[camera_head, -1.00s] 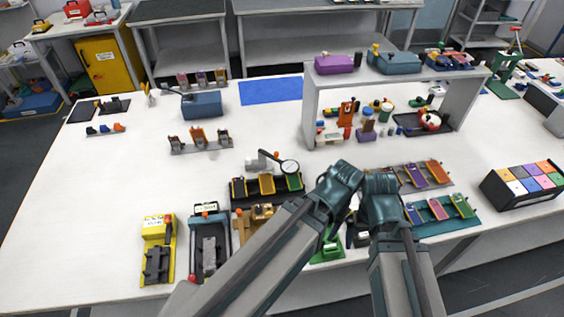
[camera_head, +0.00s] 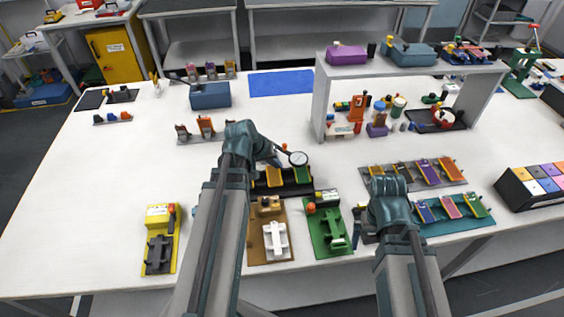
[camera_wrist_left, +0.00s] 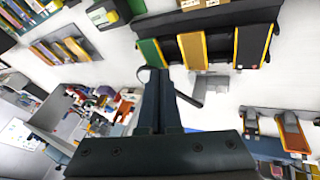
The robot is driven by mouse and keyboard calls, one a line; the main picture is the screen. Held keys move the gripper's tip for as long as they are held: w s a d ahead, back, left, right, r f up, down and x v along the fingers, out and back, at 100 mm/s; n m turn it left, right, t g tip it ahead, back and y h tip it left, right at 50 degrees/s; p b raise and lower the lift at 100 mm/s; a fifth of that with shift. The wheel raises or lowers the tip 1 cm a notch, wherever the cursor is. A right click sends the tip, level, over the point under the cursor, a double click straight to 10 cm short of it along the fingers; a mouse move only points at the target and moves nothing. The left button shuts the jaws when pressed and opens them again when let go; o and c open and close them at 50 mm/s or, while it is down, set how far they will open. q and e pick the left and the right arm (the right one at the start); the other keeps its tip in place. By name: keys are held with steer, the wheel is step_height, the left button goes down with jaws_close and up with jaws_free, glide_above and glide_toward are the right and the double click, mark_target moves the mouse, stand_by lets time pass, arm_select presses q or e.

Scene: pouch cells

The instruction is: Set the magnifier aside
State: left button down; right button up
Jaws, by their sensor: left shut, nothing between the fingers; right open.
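The magnifier (camera_head: 298,158) shows a round, dark-rimmed lens at the right of my left gripper, above the back edge of the black tray (camera_head: 300,188) with coloured slanted plates. Its dark handle runs up and left from the lens. My left gripper (camera_head: 270,157) is shut and empty close to the magnifier's left side; my wrist partly hides that spot.
A brown fixture (camera_head: 268,232) and a green fixture (camera_head: 328,232) stand in front of the tray. A yellow fixture (camera_head: 160,240) is at the left. A white shelf (camera_head: 322,95) stands behind right. A blue mat (camera_head: 280,83) lies at the back. The table's left middle is clear.

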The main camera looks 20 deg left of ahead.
arm_select(q)
steer(key=a+n+t, duration=0.2)
steer(key=a, duration=0.5)
steer(key=b+x, duration=0.9)
steer(key=x, duration=0.1)
steer(key=shift+w+f, duration=0.2)
steer(key=shift+w, duration=0.25)
steer(key=shift+w+d+r+p, duration=0.2)
steer(key=shift+w+d, duration=0.1)
steer(key=shift+d, duration=0.25)
steer(key=shift+w+d+r+p, duration=0.1)
steer(key=shift+w+d+r, duration=0.15)
steer(key=shift+d, duration=0.25)
steer(key=shift+w+d, duration=0.45)
steer(key=shift+d, duration=0.1)
steer(key=shift+d+y, duration=0.1)
steer(key=shift+y, duration=0.2)
